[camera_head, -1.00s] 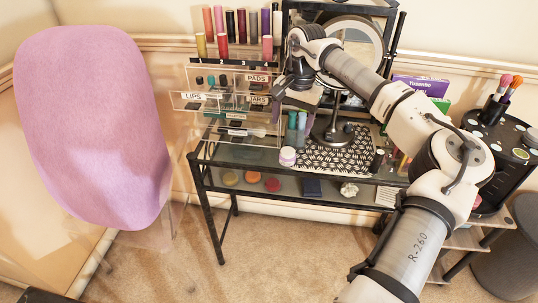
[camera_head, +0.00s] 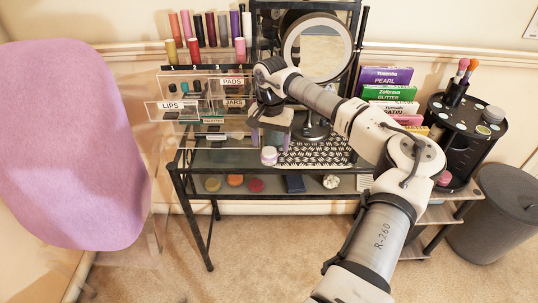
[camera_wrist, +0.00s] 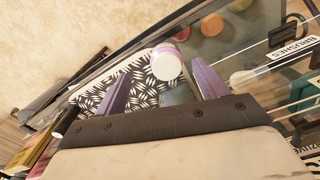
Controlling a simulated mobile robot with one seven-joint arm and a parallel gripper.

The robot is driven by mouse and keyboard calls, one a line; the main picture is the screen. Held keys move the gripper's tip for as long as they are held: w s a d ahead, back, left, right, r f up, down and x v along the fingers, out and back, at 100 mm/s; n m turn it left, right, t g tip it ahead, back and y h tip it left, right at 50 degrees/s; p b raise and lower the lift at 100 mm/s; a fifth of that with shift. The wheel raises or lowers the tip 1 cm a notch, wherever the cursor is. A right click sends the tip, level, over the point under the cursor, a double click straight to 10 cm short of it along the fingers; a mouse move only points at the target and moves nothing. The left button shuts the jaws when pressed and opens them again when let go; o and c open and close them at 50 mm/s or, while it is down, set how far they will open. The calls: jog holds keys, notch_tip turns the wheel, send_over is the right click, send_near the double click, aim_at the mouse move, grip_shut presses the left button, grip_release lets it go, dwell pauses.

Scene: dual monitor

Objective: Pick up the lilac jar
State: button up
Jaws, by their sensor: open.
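The lilac jar (camera_head: 269,156) is small, with a white lid and a lilac side. It stands upright near the front edge of the glass table, beside a black-and-white patterned mat (camera_head: 318,153). My gripper (camera_head: 270,139) is just above and behind it in the head view, pointing down. In the wrist view, the jar (camera_wrist: 167,63) shows between the tips of my two purple-sided fingers (camera_wrist: 161,74), which are open and empty. I cannot tell the exact height of the fingertips over the jar.
A clear acrylic organizer (camera_head: 185,108) stands left of my gripper. A round mirror (camera_head: 320,45) stands behind it. Boxes (camera_head: 387,77) and a black round organizer (camera_head: 468,125) are to the right. A lilac chair (camera_head: 70,145) is at left.

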aim_at(269, 151)
jog(key=f, duration=0.1)
jog(key=f+p, duration=0.1)
jog(key=f, duration=0.1)
jog(key=w+f, duration=0.1)
jog(key=shift+a+f+p, duration=0.3)
jog(key=shift+f, duration=0.5)
jog(key=shift+c, duration=0.3)
jog(key=c, duration=1)
jog(key=shift+r, duration=0.2)
